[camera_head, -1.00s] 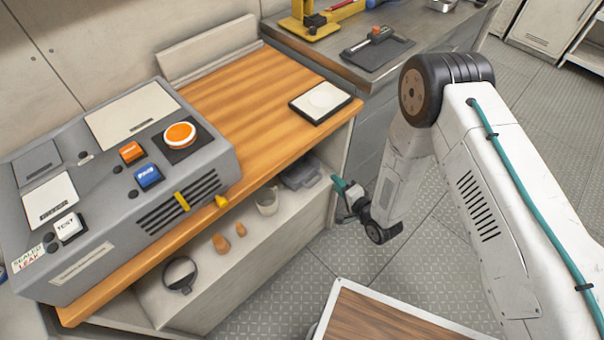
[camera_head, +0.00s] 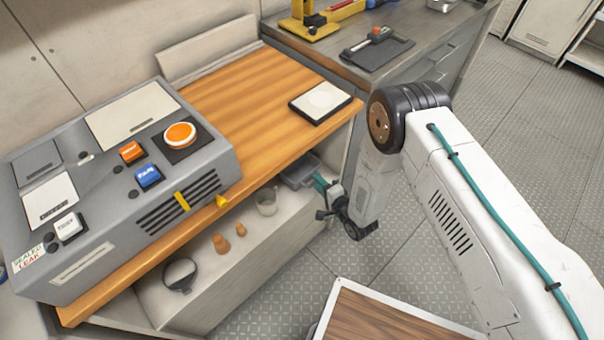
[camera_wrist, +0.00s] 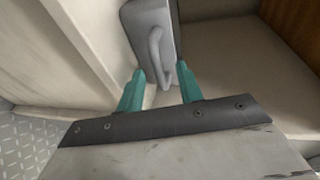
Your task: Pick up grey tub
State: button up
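The grey tub (camera_head: 296,175) sits on the shelf under the wooden counter, at its right end, partly hidden by the counter's edge and by my gripper (camera_head: 319,184). In the wrist view the grey tub (camera_wrist: 150,22) is at the top centre, with its looped handle (camera_wrist: 155,52) toward me. My gripper (camera_wrist: 163,80) is open, its two teal fingers apart. The handle's near end appears between the fingertips. I cannot tell whether either finger touches it.
A clear cup (camera_head: 266,203), small orange-brown pieces (camera_head: 221,243) and a dark ring (camera_head: 180,274) stand left along the shelf. The wooden counter (camera_head: 245,95) overhangs the shelf. A pale panel (camera_wrist: 55,50) lies close on the left in the wrist view.

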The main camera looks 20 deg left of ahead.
grip_shut()
dwell(1.4)
